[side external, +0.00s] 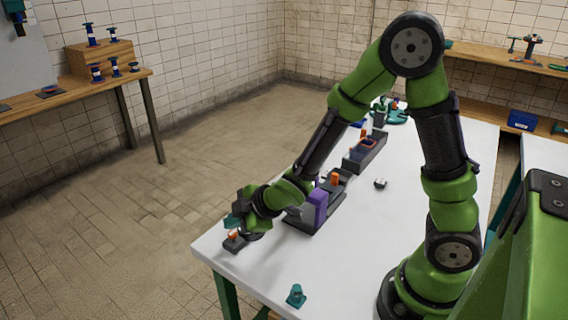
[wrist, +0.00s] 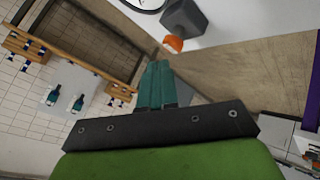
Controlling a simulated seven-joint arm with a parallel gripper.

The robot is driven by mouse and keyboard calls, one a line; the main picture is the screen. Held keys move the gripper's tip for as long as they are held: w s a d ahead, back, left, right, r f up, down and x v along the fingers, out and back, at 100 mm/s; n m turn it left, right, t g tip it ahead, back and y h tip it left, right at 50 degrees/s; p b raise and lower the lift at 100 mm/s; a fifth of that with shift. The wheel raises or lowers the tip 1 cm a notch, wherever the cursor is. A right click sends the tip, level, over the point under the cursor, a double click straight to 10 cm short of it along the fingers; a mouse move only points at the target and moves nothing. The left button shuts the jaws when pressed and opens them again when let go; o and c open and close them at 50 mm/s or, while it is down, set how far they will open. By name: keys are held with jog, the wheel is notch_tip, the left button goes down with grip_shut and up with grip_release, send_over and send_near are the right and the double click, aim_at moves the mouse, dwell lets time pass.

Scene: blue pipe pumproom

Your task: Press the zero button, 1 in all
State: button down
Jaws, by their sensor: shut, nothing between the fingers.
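A small dark box with an orange button (side external: 233,235) sits near the left corner of the white table. In the wrist view the orange button (wrist: 173,43) shows against its dark grey box (wrist: 185,18). No label is readable on it, so I cannot tell whether it is the zero button. My gripper (side external: 234,224) is low over this box, and its teal fingers are close together in the wrist view (wrist: 159,64). The fingertips appear just short of the button there. I cannot tell whether they touch it. My wrist partly hides the box in the side view.
A dark device with a purple block (side external: 317,207) and an orange part (side external: 335,180) stands right of my gripper. Behind it is a dark tray (side external: 365,152). A small grey knob (side external: 380,183) and a teal piece (side external: 296,296) lie on the table (side external: 350,250). The front tabletop is mostly clear.

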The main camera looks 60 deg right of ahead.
aim_at(236, 235)
jog(key=shift+f, duration=0.35)
jog(key=shift+f, duration=0.95)
dwell(0.8)
jog(key=shift+r, duration=1.4)
jog(key=shift+r, duration=2.5)
